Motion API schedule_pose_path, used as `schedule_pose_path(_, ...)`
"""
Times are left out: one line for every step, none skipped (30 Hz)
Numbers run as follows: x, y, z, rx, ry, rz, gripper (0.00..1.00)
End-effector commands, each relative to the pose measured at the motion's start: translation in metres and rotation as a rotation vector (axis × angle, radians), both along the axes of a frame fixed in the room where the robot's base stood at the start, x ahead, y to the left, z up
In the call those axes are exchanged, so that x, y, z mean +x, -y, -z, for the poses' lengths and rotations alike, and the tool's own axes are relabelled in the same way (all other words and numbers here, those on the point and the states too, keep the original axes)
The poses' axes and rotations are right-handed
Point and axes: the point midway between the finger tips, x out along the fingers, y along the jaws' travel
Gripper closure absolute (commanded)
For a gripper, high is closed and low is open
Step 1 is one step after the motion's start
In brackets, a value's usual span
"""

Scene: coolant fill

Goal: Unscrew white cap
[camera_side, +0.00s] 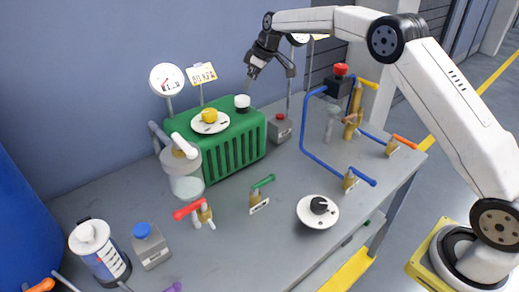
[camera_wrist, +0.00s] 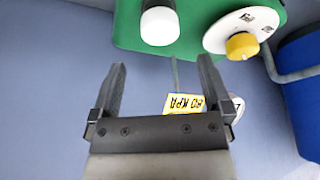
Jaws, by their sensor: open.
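The white cap (camera_side: 242,101) sits on top of the green ribbed housing (camera_side: 235,147), near its back right corner. It also shows in the wrist view (camera_wrist: 159,25), upper middle, on a dark neck. My gripper (camera_side: 270,72) is above and slightly to the right of the cap in the side view, apart from it. In the wrist view my gripper (camera_wrist: 162,72) has its two fingers spread with nothing between them, and the cap lies beyond the fingertips.
A yellow knob (camera_side: 209,115) on a white dial plate (camera_side: 211,128) is left of the cap. A gauge (camera_side: 167,79) and a yellow tag (camera_side: 202,74) stand behind. A grey box with a red button (camera_side: 280,127) is at right, and a blue pipe (camera_side: 318,159) stands farther right.

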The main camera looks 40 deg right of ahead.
Motion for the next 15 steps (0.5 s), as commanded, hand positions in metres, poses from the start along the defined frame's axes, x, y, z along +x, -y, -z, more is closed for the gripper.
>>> schedule_pose_path(-0.0004,-0.0013,-0.0009,-0.004,-0.001,0.015,0.00)
schedule_pose_path(-0.0005,-0.0015,-0.0012,-0.004,-0.001,0.023,0.00)
schedule_pose_path(-0.0005,-0.0018,-0.0015,-0.006,-0.001,0.031,0.00)
schedule_pose_path(-0.0006,-0.0018,-0.0016,-0.006,-0.001,0.034,0.00)
schedule_pose_path(-0.0007,-0.0017,-0.0016,-0.006,-0.002,0.036,0.00)
schedule_pose_path(-0.0007,-0.0017,-0.0016,-0.007,-0.002,0.038,0.00)
schedule_pose_path(-0.0006,-0.0016,-0.0013,-0.007,-0.002,0.038,0.00)
schedule_pose_path(-0.0006,-0.0016,-0.0011,-0.006,-0.002,0.037,0.00)
schedule_pose_path(-0.0003,-0.0017,-0.0007,-0.006,-0.002,0.036,0.00)
schedule_pose_path(-0.0002,-0.0017,-0.0001,-0.006,-0.002,0.036,0.00)
schedule_pose_path(0.0000,-0.0019,0.0006,-0.006,-0.002,0.036,0.00)
schedule_pose_path(0.0005,-0.0022,0.0021,-0.005,-0.003,0.036,0.00)
schedule_pose_path(0.0008,-0.0024,0.0034,-0.006,-0.004,0.036,0.00)
schedule_pose_path(0.0014,-0.0028,0.0050,-0.006,-0.004,0.036,0.00)
schedule_pose_path(0.0022,-0.0032,0.0074,-0.006,-0.003,0.035,0.00)
